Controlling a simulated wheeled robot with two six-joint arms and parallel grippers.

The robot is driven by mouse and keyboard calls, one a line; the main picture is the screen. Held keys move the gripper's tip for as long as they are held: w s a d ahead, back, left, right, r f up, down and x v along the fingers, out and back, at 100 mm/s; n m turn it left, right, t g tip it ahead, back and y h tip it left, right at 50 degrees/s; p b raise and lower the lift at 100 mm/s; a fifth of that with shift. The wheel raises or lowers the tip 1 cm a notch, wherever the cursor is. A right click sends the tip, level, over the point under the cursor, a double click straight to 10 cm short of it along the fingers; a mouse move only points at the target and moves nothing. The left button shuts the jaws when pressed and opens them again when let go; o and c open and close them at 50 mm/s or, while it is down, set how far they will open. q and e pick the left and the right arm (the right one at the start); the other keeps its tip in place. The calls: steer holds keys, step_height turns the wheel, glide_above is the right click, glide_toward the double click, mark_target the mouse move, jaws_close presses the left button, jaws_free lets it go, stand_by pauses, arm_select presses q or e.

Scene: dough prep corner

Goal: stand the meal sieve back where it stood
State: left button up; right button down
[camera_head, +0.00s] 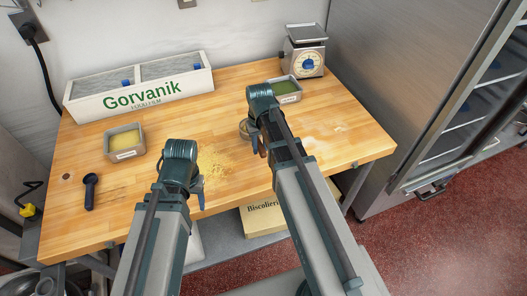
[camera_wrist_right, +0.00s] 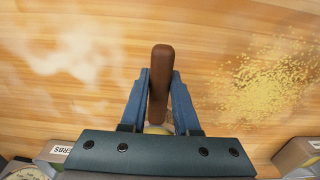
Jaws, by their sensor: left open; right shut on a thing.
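The meal sieve (camera_head: 244,129) shows in the head view as a small round metal rim, mostly hidden behind my right gripper. Its brown handle (camera_wrist_right: 159,85) stands out clearly in the right wrist view, between the two blue fingers. My right gripper (camera_head: 257,140) is shut on this handle, over the middle of the wooden table. Whether the sieve touches the tabletop cannot be told. My left gripper (camera_head: 200,188) is open and empty near the table's front edge, left of the sieve. Spilled yellow meal (camera_head: 216,163) lies on the wood between the grippers; it also shows in the right wrist view (camera_wrist_right: 266,82).
A tub of yellow meal (camera_head: 124,153) and a dark scoop (camera_head: 90,191) are at left. A white Gorvanik box (camera_head: 140,93) stands behind. A green herbs tub (camera_head: 290,98) and a scale (camera_head: 306,61) stand at the back right. Pale flour (camera_head: 322,143) marks otherwise clear wood at right.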

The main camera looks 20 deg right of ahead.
steer(key=shift+s+a+f+b, duration=0.1)
steer(key=shift+s+f+b, duration=0.05)
steer(key=shift+f+b, duration=0.2)
step_height(320, 180, down, 3)
steer(key=b, duration=0.3)
steer(key=shift+r, duration=0.1)
steer(key=c, duration=0.6)
jaws_free()
steer(key=shift+c, duration=0.2)
step_height(320, 180, up, 12)
steer(key=p, duration=1.2)
steer(key=shift+r, duration=0.1)
steer(key=s+a+n+h, duration=0.1)
steer(key=s+a+n, duration=0.2)
steer(key=s+a, duration=1)
steer(key=shift+s+a, duration=0.3)
steer(key=shift+s, duration=0.2)
